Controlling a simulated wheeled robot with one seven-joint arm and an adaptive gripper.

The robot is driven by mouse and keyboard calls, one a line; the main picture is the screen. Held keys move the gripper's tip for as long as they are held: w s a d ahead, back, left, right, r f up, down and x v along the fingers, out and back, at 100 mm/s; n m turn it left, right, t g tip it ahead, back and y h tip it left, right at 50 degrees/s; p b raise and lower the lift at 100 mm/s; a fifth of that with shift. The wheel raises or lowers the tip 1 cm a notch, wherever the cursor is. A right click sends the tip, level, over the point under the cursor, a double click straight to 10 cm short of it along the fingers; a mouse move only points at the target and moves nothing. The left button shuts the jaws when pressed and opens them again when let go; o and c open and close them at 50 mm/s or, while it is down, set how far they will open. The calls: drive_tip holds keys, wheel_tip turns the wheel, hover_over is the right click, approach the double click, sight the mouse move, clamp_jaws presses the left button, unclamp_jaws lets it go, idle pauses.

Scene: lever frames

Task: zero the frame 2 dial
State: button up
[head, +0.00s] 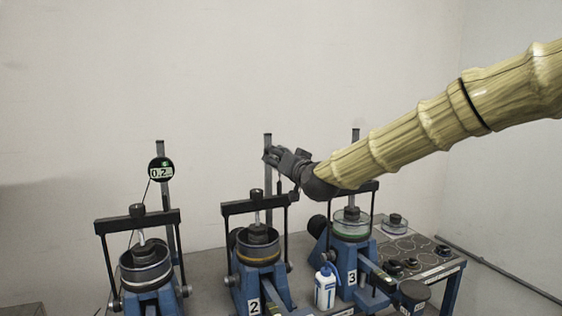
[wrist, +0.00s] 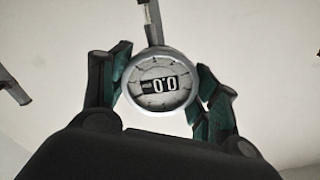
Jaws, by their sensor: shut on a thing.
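Frame 2 (head: 254,258) is the middle blue lever frame, marked with a "2", in the head view. My gripper (head: 269,155) is at the top of the upright post behind it. In the wrist view the round grey dial (wrist: 158,82) sits between the fingers of my gripper (wrist: 160,88), which are shut on its sides. A stem or post rises from the dial's top. In the head view the dial is hidden by my gripper.
Another lever frame (head: 150,270) at left carries a dark dial (head: 161,169) reading about 0.2. Frame 3 (head: 350,255) stands at right under my arm. A white bottle (head: 325,287) stands between frames 2 and 3. The wall behind is bare.

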drive_tip(key=o, duration=1.1)
drive_tip(key=shift+c, duration=0.2)
drive_tip(key=v, duration=1.2)
